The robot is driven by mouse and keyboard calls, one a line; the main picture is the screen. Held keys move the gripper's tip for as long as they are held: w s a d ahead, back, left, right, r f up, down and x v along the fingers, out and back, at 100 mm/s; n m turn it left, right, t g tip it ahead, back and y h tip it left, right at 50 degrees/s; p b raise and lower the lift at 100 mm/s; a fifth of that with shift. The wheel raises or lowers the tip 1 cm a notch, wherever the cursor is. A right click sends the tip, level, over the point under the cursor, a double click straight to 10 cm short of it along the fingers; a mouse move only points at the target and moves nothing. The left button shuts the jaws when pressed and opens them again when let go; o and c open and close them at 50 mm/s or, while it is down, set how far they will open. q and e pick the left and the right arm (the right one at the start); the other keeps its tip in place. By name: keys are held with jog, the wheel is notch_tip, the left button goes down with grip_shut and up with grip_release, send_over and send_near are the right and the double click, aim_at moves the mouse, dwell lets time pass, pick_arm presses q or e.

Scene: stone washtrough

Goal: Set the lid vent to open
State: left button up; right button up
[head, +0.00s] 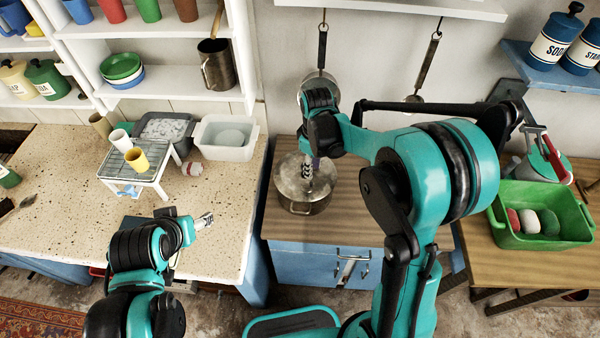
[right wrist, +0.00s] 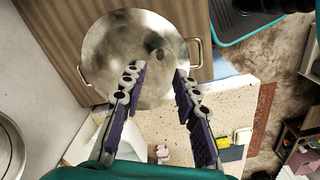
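A metal pot (head: 305,207) with a shiny round lid (head: 289,177) stands on the wooden top of the blue cabinet. In the right wrist view the lid (right wrist: 112,45) fills the upper middle, with side handles at its edge. A small dark spot (right wrist: 155,42) shows near its middle; I cannot tell whether it is the knob, the vent or a reflection. My right gripper (head: 307,172) is above the lid, its purple-padded fingers (right wrist: 159,72) apart with nothing between them. The vent's setting cannot be made out. My left gripper (head: 204,221) is over the speckled counter's front edge, away from the pot.
The speckled counter (head: 60,170) at left holds a wire rack (head: 137,170) with cups and a white basin (head: 226,139). A green tub (head: 541,235) stands on the right table. Utensils hang on the wall behind the pot, below a white shelf (head: 400,8).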

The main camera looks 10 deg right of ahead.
aim_at(311, 182)
jog(key=shift+w+a+f, duration=0.1)
jog(key=shift+f, duration=0.1)
notch_tip(311, 182, down, 8)
jog(key=shift+r+b, duration=0.15)
jog(key=shift+b, duration=0.7)
grip_shut()
